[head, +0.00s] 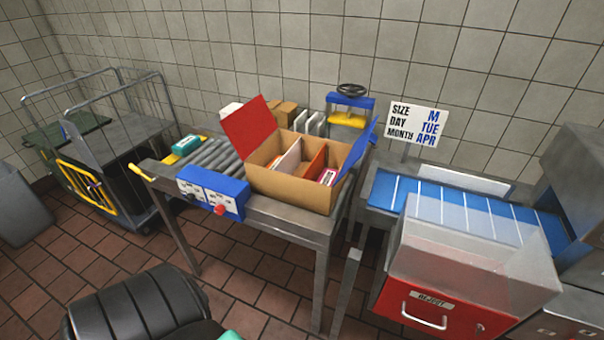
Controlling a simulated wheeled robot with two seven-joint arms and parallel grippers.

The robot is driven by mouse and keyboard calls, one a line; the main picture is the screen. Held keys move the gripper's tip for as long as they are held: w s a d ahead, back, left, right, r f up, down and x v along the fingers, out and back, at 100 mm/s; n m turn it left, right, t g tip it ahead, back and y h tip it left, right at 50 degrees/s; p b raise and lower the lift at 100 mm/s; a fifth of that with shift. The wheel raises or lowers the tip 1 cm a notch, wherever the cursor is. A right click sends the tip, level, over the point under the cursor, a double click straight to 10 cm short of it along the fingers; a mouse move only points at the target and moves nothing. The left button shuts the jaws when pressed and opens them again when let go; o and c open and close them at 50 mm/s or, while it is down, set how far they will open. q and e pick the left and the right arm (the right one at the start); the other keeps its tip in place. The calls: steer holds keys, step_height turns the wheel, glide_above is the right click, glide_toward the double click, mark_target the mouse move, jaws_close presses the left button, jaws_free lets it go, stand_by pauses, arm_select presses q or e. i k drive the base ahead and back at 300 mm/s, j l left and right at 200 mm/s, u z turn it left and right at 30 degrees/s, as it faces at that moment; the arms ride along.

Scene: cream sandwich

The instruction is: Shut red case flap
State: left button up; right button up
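An open cardboard case (288,191) stands on the metal table at the end of the roller conveyor. Its red flap (248,130) is open on the left side, standing up and leaning outward. A blue flap (361,146) is open on the right side, also raised. Inside the case are upright packs, among them a red one (312,172) and a pale one (290,160).
A roller conveyor (212,160) with a teal item (186,144) lies left of the case. A blue control box (213,194) is at the front edge. A blue belt (460,200) and red reject bin (428,307) are at right. Wheeled carts (100,165) stand at left.

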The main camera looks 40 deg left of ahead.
mark_target(250, 126)
steer(key=k+j, duration=0.1)
steer(key=j, duration=0.45)
steer(key=k+j+z, duration=0.1)
steer(key=j, duration=0.4)
steer(key=k+j, duration=0.15)
steer(key=j, duration=0.4)
steer(key=k+j+z, duration=0.1)
steer(key=j, duration=0.45)
steer(key=k+j, duration=0.15)
steer(key=j, duration=0.35)
steer(key=k+j, duration=0.15)
steer(key=j, duration=0.35)
steer(key=k+j+z, duration=0.1)
steer(key=j, duration=0.45)
steer(key=k+j, duration=0.2)
steer(key=j, duration=0.3)
steer(key=k+l+z, duration=0.1)
steer(key=z, duration=0.35)
steer(key=k+l+z, duration=0.1)
steer(key=z, duration=0.35)
